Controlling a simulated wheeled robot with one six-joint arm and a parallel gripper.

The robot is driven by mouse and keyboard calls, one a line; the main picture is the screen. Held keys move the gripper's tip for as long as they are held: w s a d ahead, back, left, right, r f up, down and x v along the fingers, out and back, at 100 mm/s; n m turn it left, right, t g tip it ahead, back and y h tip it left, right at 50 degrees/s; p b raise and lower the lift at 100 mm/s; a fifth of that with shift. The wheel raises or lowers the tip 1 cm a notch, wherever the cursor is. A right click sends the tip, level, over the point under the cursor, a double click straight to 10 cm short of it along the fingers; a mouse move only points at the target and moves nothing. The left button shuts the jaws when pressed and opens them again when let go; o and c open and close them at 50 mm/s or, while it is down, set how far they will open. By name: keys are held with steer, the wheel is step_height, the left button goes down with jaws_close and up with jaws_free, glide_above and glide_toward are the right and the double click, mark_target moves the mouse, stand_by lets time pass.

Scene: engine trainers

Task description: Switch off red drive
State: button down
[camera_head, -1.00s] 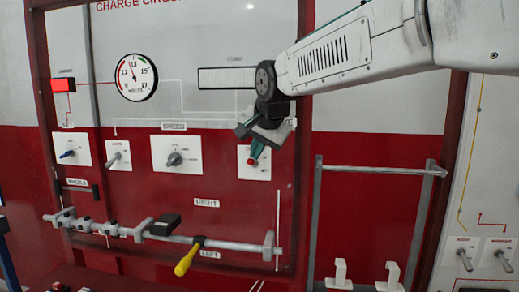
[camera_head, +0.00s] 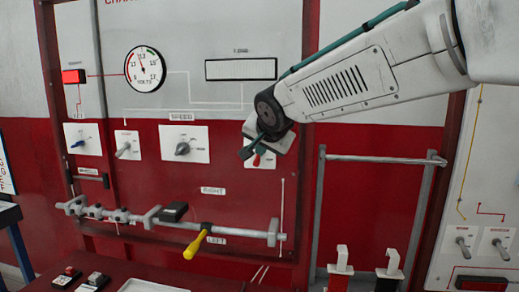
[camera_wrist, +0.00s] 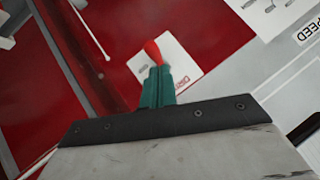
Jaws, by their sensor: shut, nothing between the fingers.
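The red drive switch (camera_head: 257,160) is a small red-tipped lever on a white plate at the right of the red panel. My gripper (camera_head: 246,152) is in front of the plate and covers part of it. In the wrist view, my gripper's green fingers (camera_wrist: 157,84) are together with nothing between them. The red lever (camera_wrist: 153,51) shows just beyond their tips, over the white plate (camera_wrist: 182,66) with partly visible red lettering. I cannot tell whether the fingers touch the lever, or which position it is in.
Below is a rod with a yellow handle (camera_head: 195,245). A grey rail frame (camera_head: 383,159) stands to the right.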

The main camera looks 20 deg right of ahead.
steer(key=shift+r, duration=0.75)
steer(key=s+f+v, duration=0.2)
steer(key=v, duration=1.1)
steer(key=shift+f, duration=0.3)
steer(key=shift+w+a, duration=0.1)
steer(key=shift+w, duration=0.05)
